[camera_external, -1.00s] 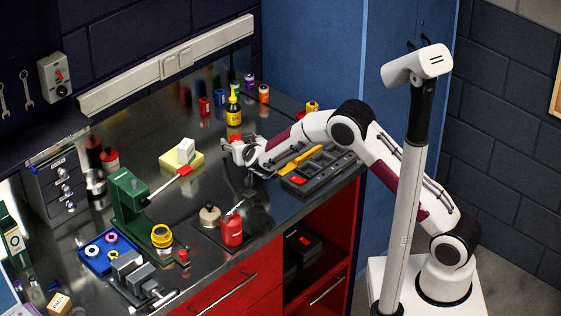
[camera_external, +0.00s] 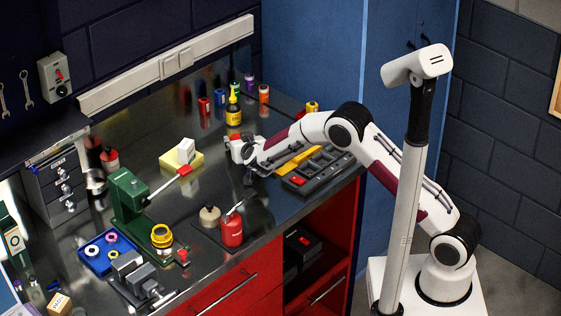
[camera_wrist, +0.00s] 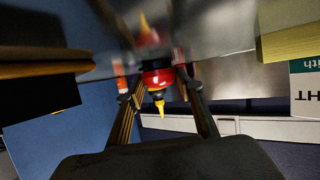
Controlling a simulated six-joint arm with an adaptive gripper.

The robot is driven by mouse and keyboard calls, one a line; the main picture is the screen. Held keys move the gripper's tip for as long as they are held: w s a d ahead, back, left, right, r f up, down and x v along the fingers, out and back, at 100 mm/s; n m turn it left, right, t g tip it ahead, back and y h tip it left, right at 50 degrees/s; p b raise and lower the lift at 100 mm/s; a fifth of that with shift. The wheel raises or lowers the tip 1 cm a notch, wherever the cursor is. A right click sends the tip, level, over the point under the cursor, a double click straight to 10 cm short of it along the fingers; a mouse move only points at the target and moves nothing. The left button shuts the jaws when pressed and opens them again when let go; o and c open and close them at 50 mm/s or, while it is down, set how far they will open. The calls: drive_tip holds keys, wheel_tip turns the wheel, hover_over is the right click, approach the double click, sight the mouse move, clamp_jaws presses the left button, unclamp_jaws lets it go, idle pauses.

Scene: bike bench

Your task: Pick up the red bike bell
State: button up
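The red bike bell (camera_wrist: 157,78) shows as a rounded red shape in the wrist view, between my two fingers at the level of their tips. In the external view it is a small red patch (camera_external: 236,140) at the end of my arm, partly covered by my gripper (camera_external: 236,149). In the wrist view my gripper (camera_wrist: 163,84) has one finger on each side of the bell. The frames do not show clearly whether the fingers touch it or leave small gaps. Its underside and any gap to the bench are unclear.
A yellow bottle (camera_external: 233,117) stands just behind; its yellow nozzle (camera_wrist: 160,108) shows past the bell. A yellow sponge (camera_external: 196,161) with a white block lies left. A dark tool tray (camera_external: 322,172) is right, a red oil can (camera_external: 232,231) in front.

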idle(0.3)
wheel_tip(320, 180, up, 10)
idle(0.8)
idle(0.4)
